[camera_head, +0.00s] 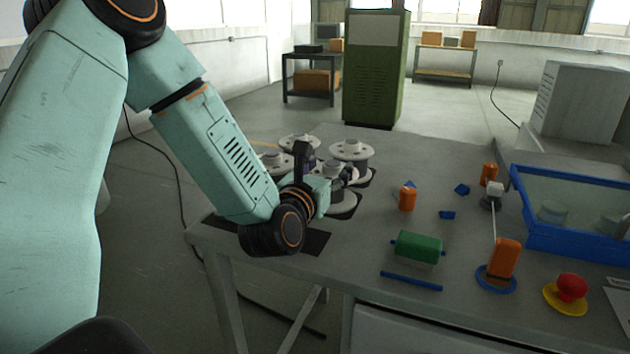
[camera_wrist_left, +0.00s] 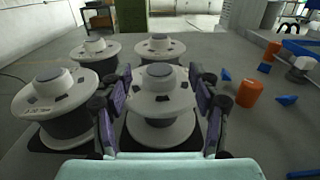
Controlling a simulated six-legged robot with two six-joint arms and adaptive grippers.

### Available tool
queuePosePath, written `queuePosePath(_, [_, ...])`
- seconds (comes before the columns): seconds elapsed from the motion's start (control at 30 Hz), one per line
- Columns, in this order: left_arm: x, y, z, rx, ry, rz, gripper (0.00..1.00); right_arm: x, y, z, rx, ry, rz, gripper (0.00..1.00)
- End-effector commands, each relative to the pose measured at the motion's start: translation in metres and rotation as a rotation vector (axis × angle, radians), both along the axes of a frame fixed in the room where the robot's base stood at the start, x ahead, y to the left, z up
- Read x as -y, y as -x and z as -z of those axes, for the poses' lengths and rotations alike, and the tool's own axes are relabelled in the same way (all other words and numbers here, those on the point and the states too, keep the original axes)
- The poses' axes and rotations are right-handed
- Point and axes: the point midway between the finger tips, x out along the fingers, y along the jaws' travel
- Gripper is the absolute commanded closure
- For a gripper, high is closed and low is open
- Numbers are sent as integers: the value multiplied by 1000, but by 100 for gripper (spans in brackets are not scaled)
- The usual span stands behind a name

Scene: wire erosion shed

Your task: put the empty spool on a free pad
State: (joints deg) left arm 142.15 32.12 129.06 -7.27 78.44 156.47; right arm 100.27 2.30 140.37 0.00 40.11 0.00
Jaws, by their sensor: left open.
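Several white-flanged spools stand grouped at the table's left end. The nearest spool (camera_head: 345,207) in the head view is partly covered by my left gripper (camera_head: 322,172). In the wrist view the front middle spool (camera_wrist_left: 160,101) shows between the open fingers of my left gripper (camera_wrist_left: 161,112); I cannot tell whether they touch it. Another spool (camera_wrist_left: 62,100) stands front left and two more (camera_wrist_left: 95,51) (camera_wrist_left: 160,47) stand behind. Which spool is empty is not clear. A bare dark pad (camera_head: 316,242) lies near the table's front left edge, partly hidden by my arm. My right gripper is not seen.
Clear tabletop lies between.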

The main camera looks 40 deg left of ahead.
Motion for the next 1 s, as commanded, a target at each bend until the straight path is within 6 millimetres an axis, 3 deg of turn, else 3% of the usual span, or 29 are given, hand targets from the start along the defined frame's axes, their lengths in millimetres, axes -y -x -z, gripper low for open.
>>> queuePosePath(0.3, [15,66,-1,-1,9,-2,38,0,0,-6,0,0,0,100])
queuePosePath(0.6, [19,82,-2,-3,-3,-1,38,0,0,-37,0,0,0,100])
queuePosePath(1.0, [21,90,0,1,1,0,38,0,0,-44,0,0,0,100])
